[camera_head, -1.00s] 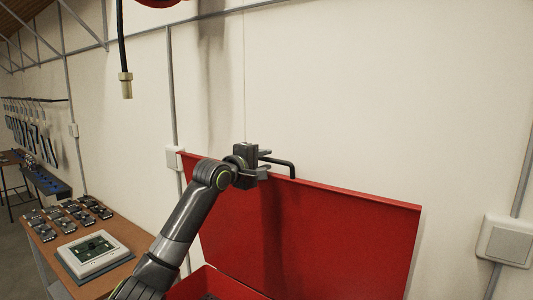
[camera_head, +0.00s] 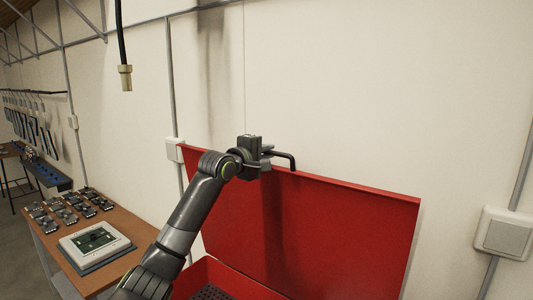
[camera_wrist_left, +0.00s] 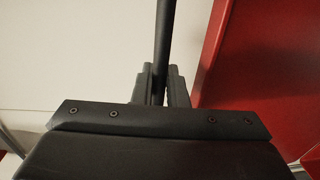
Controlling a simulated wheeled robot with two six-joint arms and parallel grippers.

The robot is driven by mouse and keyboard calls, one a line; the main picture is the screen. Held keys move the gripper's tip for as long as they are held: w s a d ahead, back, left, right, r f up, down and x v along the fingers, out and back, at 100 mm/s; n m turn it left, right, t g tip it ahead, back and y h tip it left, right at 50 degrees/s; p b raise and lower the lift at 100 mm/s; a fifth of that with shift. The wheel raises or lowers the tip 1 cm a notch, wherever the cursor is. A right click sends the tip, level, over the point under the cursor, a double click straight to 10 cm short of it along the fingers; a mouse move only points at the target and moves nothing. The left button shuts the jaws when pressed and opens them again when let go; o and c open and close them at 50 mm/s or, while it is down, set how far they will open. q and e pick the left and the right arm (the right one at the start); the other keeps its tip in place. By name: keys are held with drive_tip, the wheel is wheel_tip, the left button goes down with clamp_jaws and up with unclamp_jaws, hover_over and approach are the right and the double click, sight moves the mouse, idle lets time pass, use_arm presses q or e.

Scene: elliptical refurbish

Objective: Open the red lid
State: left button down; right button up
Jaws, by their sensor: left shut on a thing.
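The red lid (camera_head: 335,230) stands raised, close to upright, in front of the pale wall. Its black handle (camera_head: 291,160) sticks out at the lid's top edge. My left gripper (camera_head: 267,157) is at the handle, with its fingers shut on it. In the left wrist view the dark handle bar (camera_wrist_left: 165,45) runs between the two fingers (camera_wrist_left: 163,88), with the red lid (camera_wrist_left: 260,75) to the right. Below the lid, part of the red box (camera_head: 215,275) shows with a dark perforated inside. My right gripper is in neither view.
A wooden bench (camera_head: 130,225) at the left holds a white-framed device (camera_head: 95,241) and several small dark parts (camera_head: 70,207). A black cable with a brass end (camera_head: 125,77) hangs above. White wall boxes (camera_head: 504,232) flank the lid.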

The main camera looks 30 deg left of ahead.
use_arm(q)
drive_tip(key=s+a+f+t+b, duration=0.1)
drive_tip(key=s+f+t+b, duration=0.1)
drive_tip(key=s+b, duration=0.7)
drive_tip(key=s+f, duration=0.1)
drive_tip(key=s, duration=0.2)
drive_tip(key=shift+a+f+t, duration=0.15)
drive_tip(key=shift+a+t, duration=0.15)
drive_tip(key=shift+a, duration=0.05)
